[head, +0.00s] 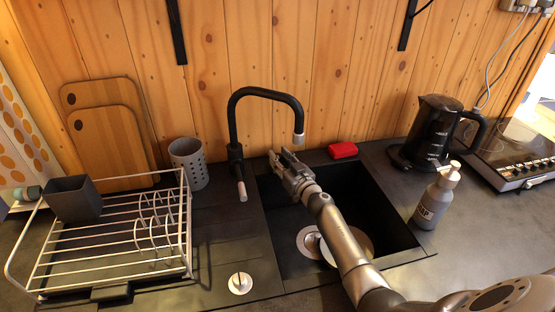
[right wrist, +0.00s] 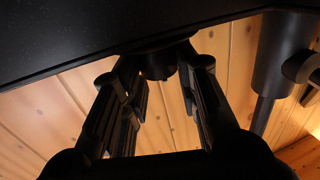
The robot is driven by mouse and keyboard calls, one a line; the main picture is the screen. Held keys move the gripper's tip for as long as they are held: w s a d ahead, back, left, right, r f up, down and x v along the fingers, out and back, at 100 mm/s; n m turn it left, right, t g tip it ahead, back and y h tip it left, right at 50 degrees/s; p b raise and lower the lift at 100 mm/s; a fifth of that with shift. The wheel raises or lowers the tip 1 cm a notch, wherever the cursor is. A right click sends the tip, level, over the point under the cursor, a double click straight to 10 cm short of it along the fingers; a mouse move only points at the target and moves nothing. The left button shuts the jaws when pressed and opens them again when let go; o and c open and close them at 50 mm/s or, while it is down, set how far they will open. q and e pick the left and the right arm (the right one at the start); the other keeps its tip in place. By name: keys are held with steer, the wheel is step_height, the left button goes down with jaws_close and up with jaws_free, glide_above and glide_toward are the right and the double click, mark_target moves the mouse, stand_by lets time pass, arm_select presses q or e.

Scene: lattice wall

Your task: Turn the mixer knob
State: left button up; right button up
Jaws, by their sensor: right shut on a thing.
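A black mixer tap (head: 236,140) with a curved spout stands behind the left side of the sink. Its side lever (head: 241,188) has a pale tip and points down toward the front. The tap body also shows at the right of the right wrist view (right wrist: 282,62). My right gripper (head: 279,160) is at the back left of the sink, right of the tap body and apart from the lever. In the right wrist view its fingers are shut on a small dark round knob (right wrist: 156,64) by the dark surface's edge. The fingers partly hide this knob. My left gripper is out of view.
The black sink (head: 395,215) lies under my right arm. A red sponge (head: 343,150) lies behind it. A soap bottle (head: 436,198) and a black kettle (head: 432,130) stand right. A dish rack (head: 100,248) and a grey cup (head: 189,165) stand left.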

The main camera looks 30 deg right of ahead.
steer(key=n+y, duration=0.2)
steer(key=shift+d+y, duration=0.2)
steer(key=shift+y, duration=0.2)
steer(key=shift+w+d+f+n+g+y+b, duration=0.15)
steer(key=shift+n+g+y+b, duration=0.25)
steer(key=shift+n+y+b, duration=0.55)
steer(key=n+g+y+b, duration=0.1)
steer(key=y+b, duration=0.1)
steer(key=n+y+b, duration=0.1)
steer(key=y+b, duration=0.1)
steer(key=shift+d+f+g, duration=0.1)
steer(key=shift+d+g, duration=0.1)
steer(key=shift+g, duration=0.2)
steer(key=shift+n+g+y+b, duration=0.4)
steer(key=shift+n+y+b, duration=0.25)
steer(key=shift+b, duration=0.4)
steer(key=shift+w+r+y+b, duration=0.1)
steer(key=shift+r+y+b, duration=0.15)
steer(key=shift+y+b, duration=0.1)
steer(key=shift+d+r, duration=0.1)
